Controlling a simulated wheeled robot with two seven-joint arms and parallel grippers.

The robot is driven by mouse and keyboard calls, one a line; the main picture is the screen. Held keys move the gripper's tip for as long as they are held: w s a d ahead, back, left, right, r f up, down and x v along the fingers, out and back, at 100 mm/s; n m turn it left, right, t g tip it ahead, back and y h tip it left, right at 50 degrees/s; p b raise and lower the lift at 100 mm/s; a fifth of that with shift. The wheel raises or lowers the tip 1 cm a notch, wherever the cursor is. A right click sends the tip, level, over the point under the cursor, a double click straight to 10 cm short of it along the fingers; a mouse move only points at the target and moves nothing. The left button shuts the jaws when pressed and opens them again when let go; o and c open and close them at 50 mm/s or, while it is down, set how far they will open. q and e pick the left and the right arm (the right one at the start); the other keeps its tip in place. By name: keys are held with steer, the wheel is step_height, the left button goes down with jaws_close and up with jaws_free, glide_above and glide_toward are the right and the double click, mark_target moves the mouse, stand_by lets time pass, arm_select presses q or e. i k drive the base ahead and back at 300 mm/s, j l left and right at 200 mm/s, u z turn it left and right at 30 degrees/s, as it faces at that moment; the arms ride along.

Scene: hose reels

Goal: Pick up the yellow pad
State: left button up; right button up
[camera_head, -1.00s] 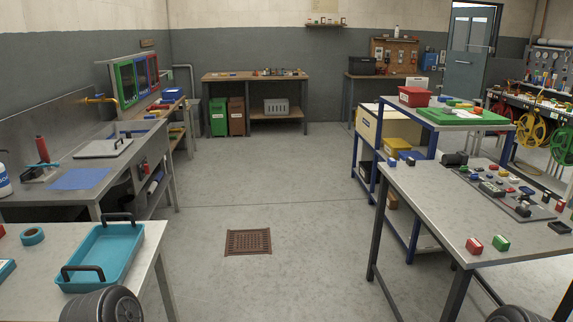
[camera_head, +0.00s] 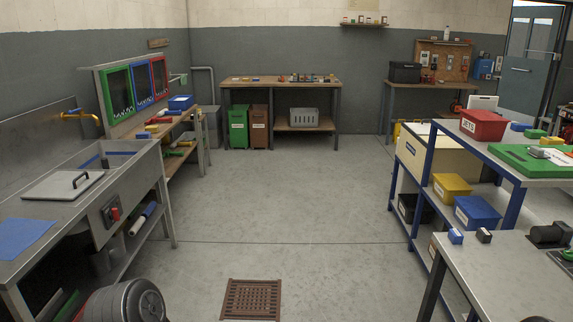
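I cannot make out for sure which thing is the yellow pad. A small yellow item (camera_head: 152,128) lies on the left workbench beyond the sink, too small to identify. Another small yellow item (camera_head: 551,141) lies by the green board on the blue-framed shelf at the right. Neither of my grippers is in view.
A steel sink bench (camera_head: 140,175) runs along the left. A blue-framed shelf unit holding a yellow bin (camera_head: 450,186) and a grey table (camera_head: 510,275) stand at the right. The floor (camera_head: 300,200) between is clear, with a rusty drain grate (camera_head: 251,299).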

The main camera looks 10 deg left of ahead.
mark_target(153, 129)
steer(key=i+j+u, duration=0.2)
steer(key=i, duration=0.4)
steer(key=i+l+u, duration=0.25)
steer(key=i, duration=0.35)
steer(key=i+u, duration=0.2)
steer(key=i, duration=0.4)
steer(key=i+l+u, duration=0.2)
steer(key=i, duration=0.4)
steer(key=i+j+u, duration=0.15)
steer(key=i+j, duration=0.2)
steer(key=i, duration=0.15)
steer(key=i+j+u, duration=0.15)
steer(key=i+j, duration=0.15)
steer(key=i, duration=0.15)
steer(key=i+j+u, duration=0.1)
steer(key=i, duration=0.45)
steer(key=j, duration=0.1)
